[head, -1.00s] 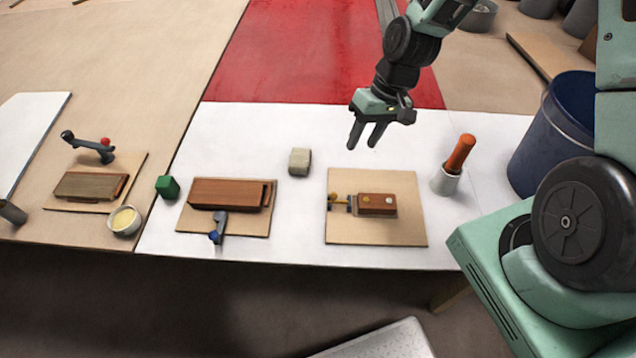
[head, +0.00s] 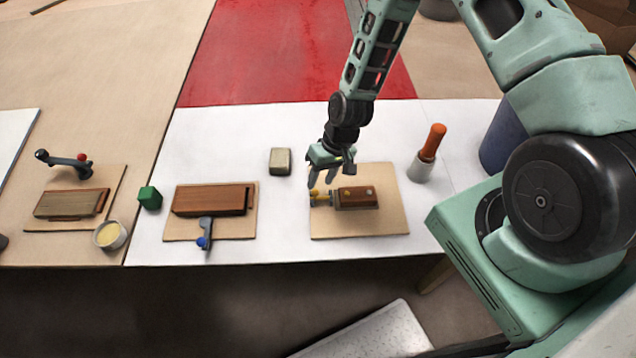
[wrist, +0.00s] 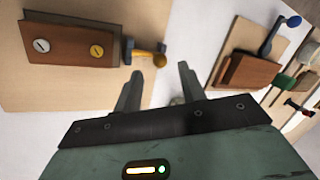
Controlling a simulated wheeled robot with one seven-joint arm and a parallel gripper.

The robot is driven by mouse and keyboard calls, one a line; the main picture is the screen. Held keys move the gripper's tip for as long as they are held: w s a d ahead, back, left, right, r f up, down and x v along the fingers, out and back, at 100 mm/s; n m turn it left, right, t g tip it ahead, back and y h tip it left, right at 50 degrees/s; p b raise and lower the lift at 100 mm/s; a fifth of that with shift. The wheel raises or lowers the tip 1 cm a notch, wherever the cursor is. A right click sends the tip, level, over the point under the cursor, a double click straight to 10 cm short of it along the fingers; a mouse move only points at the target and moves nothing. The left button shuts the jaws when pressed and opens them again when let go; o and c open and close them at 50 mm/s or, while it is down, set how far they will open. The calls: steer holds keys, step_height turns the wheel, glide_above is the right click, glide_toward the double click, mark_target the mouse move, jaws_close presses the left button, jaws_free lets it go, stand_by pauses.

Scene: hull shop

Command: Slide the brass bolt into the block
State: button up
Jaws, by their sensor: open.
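The brass bolt (head: 315,194) shows at the left end of the brown wooden block (head: 357,197), which lies on a light square board. In the wrist view the bolt (wrist: 145,55) sticks out from a dark bracket (wrist: 128,50) at the end of the block (wrist: 70,43), with a knob at its outer end. The block's top carries one silver and one brass screw head. My gripper (head: 322,183) is open and empty, fingers pointing down, above the bolt end of the block. In the wrist view my fingers (wrist: 160,82) are spread beside the knob. I cannot tell whether a finger touches it.
Left of the board stands a second wooden block with a blue-tipped lever (head: 205,235). A pale small block (head: 280,161) lies behind. White table is clear between the boards.

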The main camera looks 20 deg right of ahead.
mark_target(316, 190)
steer(key=shift+p+x, duration=0.3)
steer(key=shift+x, duration=1.4)
steer(key=shift+c, duration=0.3)
jaws_close()
steer(key=shift+s+d+b, duration=0.15)
steer(key=shift+s+d, duration=0.2)
steer(key=shift+d, duration=0.45)
steer(key=shift+s+d+b, duration=0.15)
steer(key=shift+s+d, duration=0.15)
steer(key=shift+d, duration=0.5)
steer(key=shift+o, duration=0.3)
jaws_free()
steer(key=shift+d, duration=0.1)
steer(key=shift+r, duration=0.1)
